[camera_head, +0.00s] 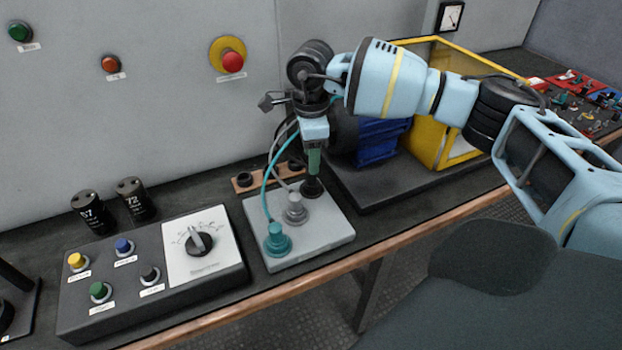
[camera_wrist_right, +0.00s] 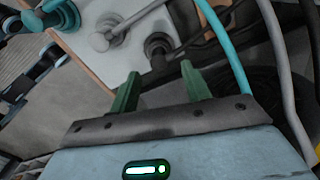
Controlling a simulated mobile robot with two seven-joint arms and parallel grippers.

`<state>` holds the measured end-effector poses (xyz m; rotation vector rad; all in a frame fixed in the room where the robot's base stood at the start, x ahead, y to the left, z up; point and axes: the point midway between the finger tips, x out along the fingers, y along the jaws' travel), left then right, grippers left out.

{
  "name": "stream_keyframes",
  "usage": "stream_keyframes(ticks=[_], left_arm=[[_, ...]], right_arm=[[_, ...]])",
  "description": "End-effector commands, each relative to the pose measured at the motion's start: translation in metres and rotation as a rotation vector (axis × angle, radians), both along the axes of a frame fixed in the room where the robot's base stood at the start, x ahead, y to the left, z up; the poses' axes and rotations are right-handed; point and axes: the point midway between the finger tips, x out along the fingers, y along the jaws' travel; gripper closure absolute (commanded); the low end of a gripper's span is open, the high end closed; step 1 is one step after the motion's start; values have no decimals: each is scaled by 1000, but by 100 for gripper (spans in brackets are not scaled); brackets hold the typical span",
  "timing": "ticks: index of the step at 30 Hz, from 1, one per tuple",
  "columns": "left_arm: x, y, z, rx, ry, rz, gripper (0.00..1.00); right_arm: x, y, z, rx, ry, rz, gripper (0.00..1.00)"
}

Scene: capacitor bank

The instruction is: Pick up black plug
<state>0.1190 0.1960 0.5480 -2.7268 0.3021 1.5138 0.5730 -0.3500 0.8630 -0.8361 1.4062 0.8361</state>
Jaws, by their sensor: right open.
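The black plug (camera_head: 312,188) stands upright at the back right of a light grey board (camera_head: 335,232). A grey plug (camera_head: 295,208) and a teal plug (camera_head: 277,241) stand on the same board with cables rising from them. My right gripper (camera_head: 314,172) points down just above the black plug, its green fingers partly overlapping it in the head view. In the right wrist view the fingers (camera_wrist_right: 160,70) are apart with nothing between them, and the black plug (camera_wrist_right: 158,46) shows just beyond the tips. I cannot tell whether they touch it. My left gripper is not in view.
A control box (camera_head: 150,275) with buttons and a dial is left of the board. Two black capacitors (camera_head: 88,212) stand behind it. A blue motor (camera_head: 380,140) and yellow frame (camera_head: 432,150) stand right of the board. Teal and grey cables (camera_head: 268,180) hang close to my right gripper.

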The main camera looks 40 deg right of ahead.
Motion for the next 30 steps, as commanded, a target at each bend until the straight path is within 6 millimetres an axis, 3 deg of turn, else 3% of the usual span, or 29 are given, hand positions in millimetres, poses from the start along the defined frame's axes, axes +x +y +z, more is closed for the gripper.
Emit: stream_keyframes(ticks=[5, 15, 24, 30], left_arm=[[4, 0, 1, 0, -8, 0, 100], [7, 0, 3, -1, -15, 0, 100], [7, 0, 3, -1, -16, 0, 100], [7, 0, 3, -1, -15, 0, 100]], right_arm=[[0, 0, -5, 1, 0, 0, 53], [-2, 1, -48, 1, 0, -2, 53], [-2, 1, -53, 1, 0, -1, 53], [-1, 1, -53, 1, 0, -1, 76]])
